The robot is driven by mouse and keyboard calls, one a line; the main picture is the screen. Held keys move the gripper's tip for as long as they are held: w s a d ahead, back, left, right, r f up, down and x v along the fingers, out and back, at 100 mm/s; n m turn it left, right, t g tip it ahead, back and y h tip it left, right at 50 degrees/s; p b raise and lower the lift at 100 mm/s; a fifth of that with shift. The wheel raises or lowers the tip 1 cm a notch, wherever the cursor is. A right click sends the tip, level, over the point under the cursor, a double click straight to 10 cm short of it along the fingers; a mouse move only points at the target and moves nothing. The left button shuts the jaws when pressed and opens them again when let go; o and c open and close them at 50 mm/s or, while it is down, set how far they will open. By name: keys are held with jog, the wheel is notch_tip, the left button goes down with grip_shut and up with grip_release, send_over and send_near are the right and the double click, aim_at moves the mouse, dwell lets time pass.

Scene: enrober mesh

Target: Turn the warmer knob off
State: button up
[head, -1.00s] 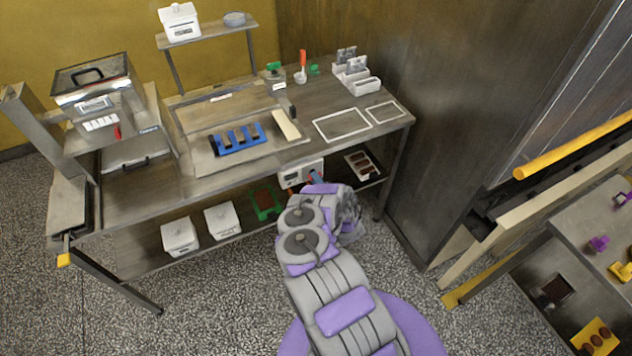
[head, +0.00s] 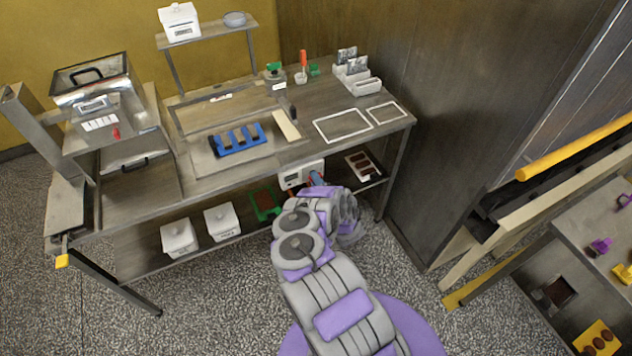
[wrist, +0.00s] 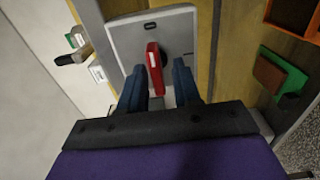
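A white control box (head: 292,175) hangs under the front edge of the steel table (head: 215,183). In the wrist view the pale panel (wrist: 125,38) carries a red knob (wrist: 154,68) with a bar handle on a dark round base. A small dark label sits above the knob; I cannot read it. My gripper (wrist: 160,68) is open, with its blue fingers one on each side of the lower part of the knob's bar. The left finger is close to the bar; I cannot tell whether it touches. In the head view my arm partly hides the gripper and the box.
Below the box, a shelf holds white tubs (head: 221,222), a green tray (head: 266,204) and a tray of brown pieces (head: 363,166). A dark wall panel (head: 420,130) stands right of the table.

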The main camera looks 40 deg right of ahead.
jog(key=shift+o, duration=0.3)
jog(key=shift+d, duration=0.1)
jog(key=shift+s, duration=0.15)
jog(key=v, duration=1.7)
jog(key=shift+b, duration=0.3)
